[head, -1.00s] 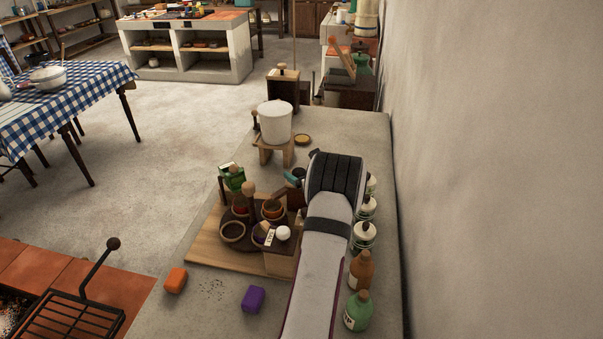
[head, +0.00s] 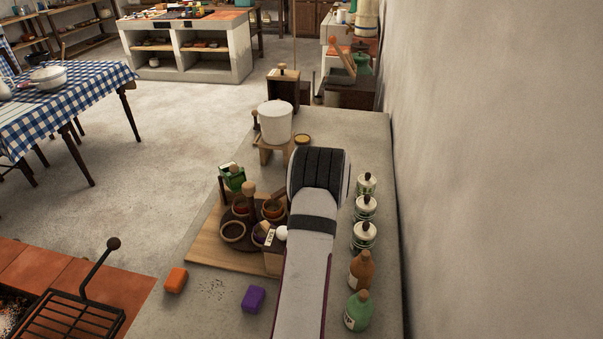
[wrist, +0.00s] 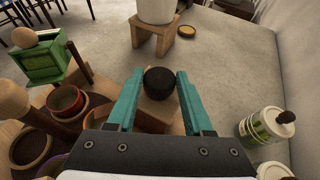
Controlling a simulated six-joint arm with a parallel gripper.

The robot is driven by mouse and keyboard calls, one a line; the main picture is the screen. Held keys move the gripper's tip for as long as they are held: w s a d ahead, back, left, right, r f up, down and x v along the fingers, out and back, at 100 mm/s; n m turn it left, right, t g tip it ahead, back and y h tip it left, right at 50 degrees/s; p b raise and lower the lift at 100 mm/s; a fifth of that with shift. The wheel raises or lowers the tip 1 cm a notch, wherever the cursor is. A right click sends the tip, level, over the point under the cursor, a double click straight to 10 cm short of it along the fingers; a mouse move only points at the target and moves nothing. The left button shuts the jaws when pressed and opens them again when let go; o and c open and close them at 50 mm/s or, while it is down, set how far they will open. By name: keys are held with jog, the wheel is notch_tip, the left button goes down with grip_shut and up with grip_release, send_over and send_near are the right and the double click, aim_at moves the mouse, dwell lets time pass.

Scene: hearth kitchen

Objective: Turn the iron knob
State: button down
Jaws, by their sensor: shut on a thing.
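In the head view my forearm and wrist hide the knob and the fingers.
A white pot (head: 275,121) stands on a wooden stool beyond the knob. On the left are a green box with a wooden ball (head: 232,177) and several bowls on a round stand (head: 232,231). Capped jars (head: 365,208) and bottles (head: 358,311) line the right side by the wall.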

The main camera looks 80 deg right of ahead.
jog(key=shift+m+g, duration=0.4)
jog(key=shift+c, duration=1.5)
grip_release()
jog(key=v, duration=1.5)
jog(key=shift+a, duration=0.5)
